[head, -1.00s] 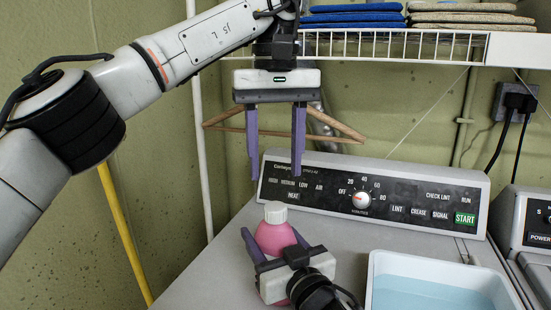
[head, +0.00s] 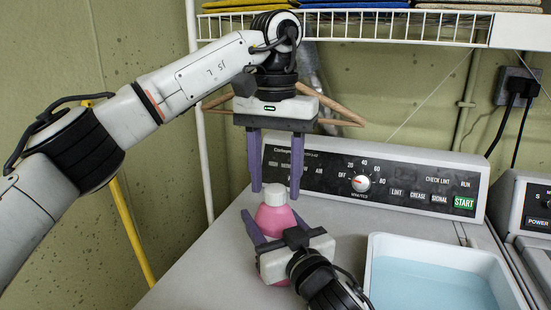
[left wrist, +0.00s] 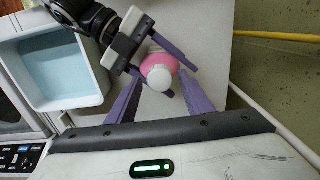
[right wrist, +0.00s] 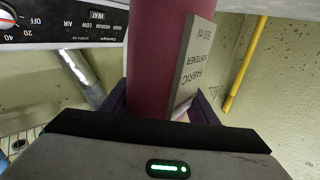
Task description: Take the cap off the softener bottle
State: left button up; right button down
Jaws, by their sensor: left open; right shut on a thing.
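The pink softener bottle (head: 273,221) stands upright on top of the machine, with its white cap (head: 275,194) on. In the right wrist view the bottle (right wrist: 165,60) is large, with a grey label reading fabric softener. My right gripper (head: 268,229) is shut on the bottle's body, one finger on each side. My left gripper (head: 276,190) points straight down above the bottle, open, its purple fingertips to either side of the cap and apart from it. In the left wrist view the cap (left wrist: 159,78) lies between the left fingers.
A white tub (head: 376,255) of blue liquid stands to the right of the bottle. The control panel (head: 400,187) rises behind. A wire shelf (head: 400,29) with folded cloths and a wooden hanger (head: 335,108) are above and behind.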

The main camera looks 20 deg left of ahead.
pick_arm(q)
jog(key=shift+f, duration=0.5)
jog(key=shift+c, duration=0.2)
